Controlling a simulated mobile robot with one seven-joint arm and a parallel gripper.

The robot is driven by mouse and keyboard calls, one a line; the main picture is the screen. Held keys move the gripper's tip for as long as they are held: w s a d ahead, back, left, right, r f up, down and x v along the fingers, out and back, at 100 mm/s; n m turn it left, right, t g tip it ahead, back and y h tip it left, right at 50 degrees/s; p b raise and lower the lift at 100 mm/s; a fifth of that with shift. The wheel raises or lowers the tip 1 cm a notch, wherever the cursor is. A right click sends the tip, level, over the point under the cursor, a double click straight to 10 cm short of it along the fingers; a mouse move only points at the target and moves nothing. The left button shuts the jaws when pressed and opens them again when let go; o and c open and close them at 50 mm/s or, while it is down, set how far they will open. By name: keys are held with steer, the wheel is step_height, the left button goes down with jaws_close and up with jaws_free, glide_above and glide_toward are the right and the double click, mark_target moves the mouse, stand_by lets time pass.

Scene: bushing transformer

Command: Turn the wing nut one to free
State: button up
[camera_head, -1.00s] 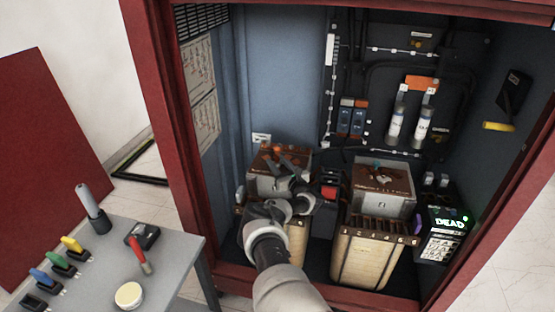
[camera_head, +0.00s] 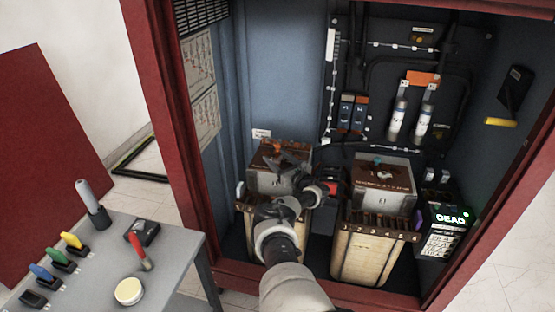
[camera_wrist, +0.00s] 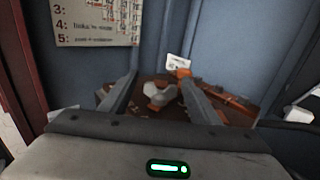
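A pale grey, lobed piece that looks like the wing nut (camera_wrist: 158,93) sits on the rusty brown top of the left transformer (camera_wrist: 240,110). In the wrist view it lies between the two spread fingers of my gripper (camera_wrist: 158,80), with gaps visible on both sides. An orange part (camera_wrist: 180,73) stands just behind it. In the head view my gripper (camera_head: 285,160) is over the top of the left transformer (camera_head: 262,183) and hides the nut there. The orange part (camera_head: 277,147) shows behind the fingers.
A second transformer (camera_head: 385,195) stands to the right, beside a box reading DEAD (camera_head: 450,218). The red cabinet frame (camera_head: 175,150) borders the left. A grey table (camera_head: 185,250) with several tools stands outside. Fuses (camera_head: 398,118) hang at the back.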

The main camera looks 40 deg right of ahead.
step_height(320, 180, up, 10)
steer(key=shift+f+p, duration=0.1)
steer(key=shift+p, duration=0.75)
